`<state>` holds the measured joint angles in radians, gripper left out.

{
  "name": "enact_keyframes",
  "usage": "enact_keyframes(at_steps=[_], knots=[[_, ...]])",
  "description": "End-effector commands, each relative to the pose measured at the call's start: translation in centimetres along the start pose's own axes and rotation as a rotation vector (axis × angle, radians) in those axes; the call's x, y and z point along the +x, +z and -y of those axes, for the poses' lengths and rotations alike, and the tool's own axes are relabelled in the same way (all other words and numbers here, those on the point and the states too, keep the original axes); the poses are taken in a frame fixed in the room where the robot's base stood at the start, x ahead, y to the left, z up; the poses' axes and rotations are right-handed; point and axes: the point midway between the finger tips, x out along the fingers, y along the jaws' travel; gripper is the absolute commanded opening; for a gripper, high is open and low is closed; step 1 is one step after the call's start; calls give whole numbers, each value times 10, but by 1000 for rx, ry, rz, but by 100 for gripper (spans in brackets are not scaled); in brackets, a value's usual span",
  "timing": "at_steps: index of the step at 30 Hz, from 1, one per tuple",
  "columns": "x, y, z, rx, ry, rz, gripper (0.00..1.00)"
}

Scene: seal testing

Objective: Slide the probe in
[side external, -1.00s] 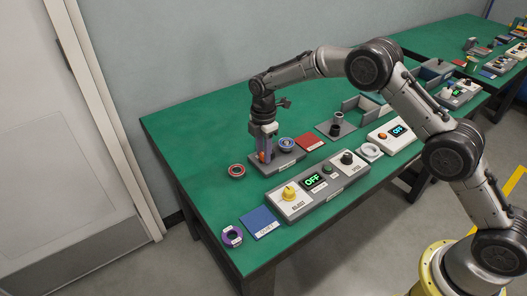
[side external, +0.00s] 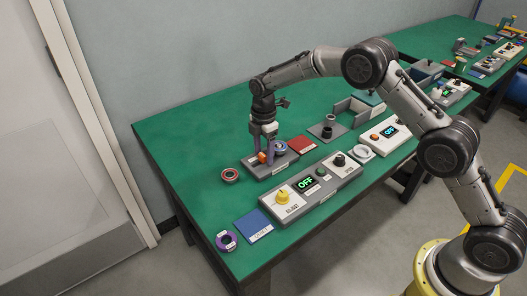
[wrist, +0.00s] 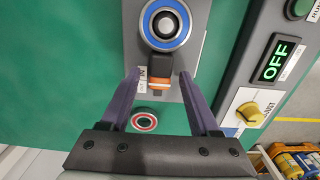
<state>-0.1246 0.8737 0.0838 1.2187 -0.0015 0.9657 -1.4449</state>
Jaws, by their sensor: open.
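The probe (wrist: 159,78), dark with an orange band, sits on a grey fixture (wrist: 186,58), with one end close to a blue-ringed round port (wrist: 166,24). I cannot tell how far it enters the port. My gripper (wrist: 158,73) is open, with its two purple fingers on either side of the probe and visible gaps to it. In the side view my gripper (side external: 263,148) points down over the fixture (side external: 282,164). The orange part of the probe (side external: 262,157) shows between the fingers, and the blue-ringed port (side external: 280,147) is just right of them.
A control box (side external: 308,185) reading OFF stands in front. A purple ring (side external: 226,240) and blue card (side external: 254,225) lie near the corner. The table's back left is clear.

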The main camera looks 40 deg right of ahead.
Motion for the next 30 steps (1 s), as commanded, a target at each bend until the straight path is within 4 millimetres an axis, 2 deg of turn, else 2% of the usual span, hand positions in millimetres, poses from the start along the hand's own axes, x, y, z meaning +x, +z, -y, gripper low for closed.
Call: enact_keyframes(at_steps=[4,8,21,25,30], knots=[[-5,-1,0,0,2,-1,62],[-22,-1,-1,0,5,-1,62],[-112,0,-1,0,4,-1,62],[-128,0,0,0,1,0,62],[-138,0,0,0,0,0,62]])
